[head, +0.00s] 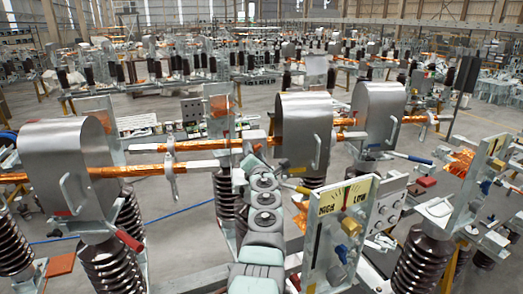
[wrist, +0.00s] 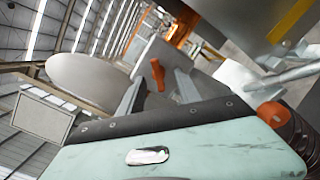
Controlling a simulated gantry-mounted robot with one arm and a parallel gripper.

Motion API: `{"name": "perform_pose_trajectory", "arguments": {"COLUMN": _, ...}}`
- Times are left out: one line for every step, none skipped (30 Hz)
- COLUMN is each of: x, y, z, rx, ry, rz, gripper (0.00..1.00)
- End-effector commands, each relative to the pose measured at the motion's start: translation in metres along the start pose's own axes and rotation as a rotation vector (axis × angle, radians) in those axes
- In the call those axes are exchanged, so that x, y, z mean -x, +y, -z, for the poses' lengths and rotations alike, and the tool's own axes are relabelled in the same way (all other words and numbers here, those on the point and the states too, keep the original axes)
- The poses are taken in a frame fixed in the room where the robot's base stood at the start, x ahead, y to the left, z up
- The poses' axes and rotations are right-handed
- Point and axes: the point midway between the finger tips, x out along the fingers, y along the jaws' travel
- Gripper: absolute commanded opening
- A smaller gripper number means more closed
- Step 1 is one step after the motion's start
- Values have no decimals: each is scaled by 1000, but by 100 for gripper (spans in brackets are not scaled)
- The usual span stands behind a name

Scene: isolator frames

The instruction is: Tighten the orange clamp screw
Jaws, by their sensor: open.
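An orange clamp screw (wrist: 157,75), a small upright orange handle, shows in the wrist view in front of a grey metal plate. My gripper (wrist: 158,80) is open, with one grey finger on each side of the screw in the picture. I cannot tell whether either finger touches it or how far off it is in depth. In the head view my pale green arm rises from the bottom middle, and my gripper (head: 250,138) is by the copper-wrapped bar (head: 215,144). The screw cannot be made out there.
Large metal-hooded insulator units stand left (head: 66,165) and right (head: 305,135) of my arm. A HIGH/LOW gauge panel (head: 338,230) stands close on the right. In the wrist view, a round orange end piece (wrist: 272,114) and a grey handle are at the right.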

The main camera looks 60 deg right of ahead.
Motion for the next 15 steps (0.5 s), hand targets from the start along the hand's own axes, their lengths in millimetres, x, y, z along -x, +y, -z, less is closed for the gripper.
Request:
{"name": "perform_pose_trajectory", "arguments": {"x": -1, "y": 1, "z": 1, "rx": 0, "ry": 1, "rz": -1, "gripper": 41}}
{"name": "perform_pose_trajectory", "arguments": {"x": -1, "y": 2, "z": 1, "rx": 0, "ry": 1, "rz": -1, "gripper": 41}}
{"name": "perform_pose_trajectory", "arguments": {"x": -2, "y": 2, "z": 2, "rx": 0, "ry": 2, "rz": -2, "gripper": 41}}
{"name": "perform_pose_trajectory", "arguments": {"x": -2, "y": 2, "z": 2, "rx": 0, "ry": 2, "rz": -2, "gripper": 41}}
{"name": "perform_pose_trajectory", "arguments": {"x": -2, "y": 2, "z": 2, "rx": 0, "ry": 2, "rz": -3, "gripper": 41}}
{"name": "perform_pose_trajectory", "arguments": {"x": -2, "y": 3, "z": 2, "rx": -1, "ry": 2, "rz": -3, "gripper": 41}}
{"name": "perform_pose_trajectory", "arguments": {"x": -2, "y": 2, "z": 2, "rx": -1, "ry": 2, "rz": -3, "gripper": 41}}
{"name": "perform_pose_trajectory", "arguments": {"x": -2, "y": 2, "z": 2, "rx": -1, "ry": 2, "rz": -3, "gripper": 41}}
{"name": "perform_pose_trajectory", "arguments": {"x": -2, "y": 2, "z": 2, "rx": -1, "ry": 2, "rz": -3, "gripper": 41}}
{"name": "perform_pose_trajectory", "arguments": {"x": -2, "y": 2, "z": 2, "rx": -1, "ry": 2, "rz": -3, "gripper": 41}}
{"name": "perform_pose_trajectory", "arguments": {"x": -2, "y": 2, "z": 2, "rx": -1, "ry": 2, "rz": -3, "gripper": 39}}
{"name": "perform_pose_trajectory", "arguments": {"x": -2, "y": 2, "z": 2, "rx": -1, "ry": 2, "rz": -3, "gripper": 36}}
{"name": "perform_pose_trajectory", "arguments": {"x": -2, "y": 2, "z": 2, "rx": -1, "ry": 2, "rz": -3, "gripper": 33}}
{"name": "perform_pose_trajectory", "arguments": {"x": -2, "y": 2, "z": 2, "rx": -1, "ry": 2, "rz": -3, "gripper": 31}}
{"name": "perform_pose_trajectory", "arguments": {"x": -2, "y": 2, "z": 2, "rx": -1, "ry": 2, "rz": -3, "gripper": 28}}
